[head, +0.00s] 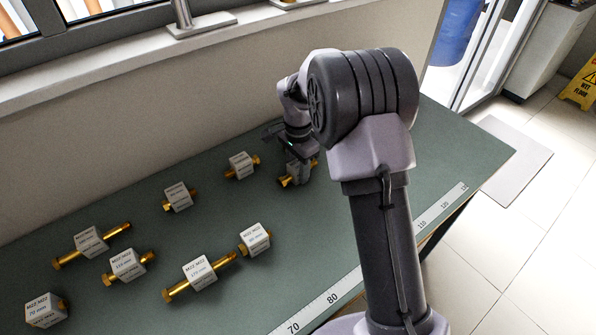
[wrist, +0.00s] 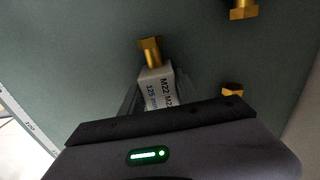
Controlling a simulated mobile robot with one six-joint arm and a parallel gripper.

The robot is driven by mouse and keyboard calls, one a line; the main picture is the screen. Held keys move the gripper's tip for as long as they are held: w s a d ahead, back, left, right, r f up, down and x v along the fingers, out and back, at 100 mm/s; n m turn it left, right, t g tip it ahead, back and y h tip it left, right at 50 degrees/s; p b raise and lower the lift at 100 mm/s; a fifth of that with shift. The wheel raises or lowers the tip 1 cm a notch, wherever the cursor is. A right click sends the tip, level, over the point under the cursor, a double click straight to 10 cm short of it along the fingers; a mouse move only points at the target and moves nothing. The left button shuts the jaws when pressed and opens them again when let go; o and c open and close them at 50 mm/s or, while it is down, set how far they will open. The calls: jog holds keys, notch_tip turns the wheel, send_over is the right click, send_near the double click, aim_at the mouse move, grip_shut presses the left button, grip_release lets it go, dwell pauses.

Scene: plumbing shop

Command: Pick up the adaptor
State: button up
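Several brass adaptors with white labelled blocks lie on the green bench. My gripper (head: 296,160) is low over the adaptor at the far right of the group (head: 297,172), and partly hides it. In the wrist view this adaptor (wrist: 155,82) has a hexagonal brass end and a label reading M22 and what looks like 125 mm. Its block sits at the gripper's mouth, with dark finger shapes close on both sides. The gripper body hides its near part. I cannot tell whether the fingers press on it.
Nearby adaptors are one just left (head: 241,165) and one in front (head: 255,239); others (head: 90,241) spread left. In the wrist view, brass ends (wrist: 243,9) (wrist: 231,89) show at the right. A wall with a sill (head: 130,70) backs the bench (head: 350,235). A ruler strip (head: 318,305) marks the front edge.

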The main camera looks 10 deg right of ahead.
grip_shut()
